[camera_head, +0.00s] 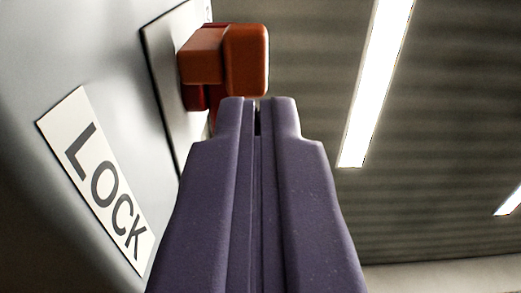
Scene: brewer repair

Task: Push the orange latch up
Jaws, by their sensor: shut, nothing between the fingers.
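The orange latch (226,57) sticks out from a plate on the pale grey wall at the upper middle of the view. It has a block-shaped handle with a darker red part behind and below it. My purple gripper (258,103) is shut and empty, with its fingertips just below the latch in the picture. The tips look very close to the handle's lower edge; I cannot tell if they touch. The fingers hide part of what lies below the latch.
A white label reading LOCK (101,190) is on the grey wall at the left. The latch's grey plate (163,60) has a dark edge. To the right is open room, with a ribbed ceiling and bright strip lights (377,80) far behind.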

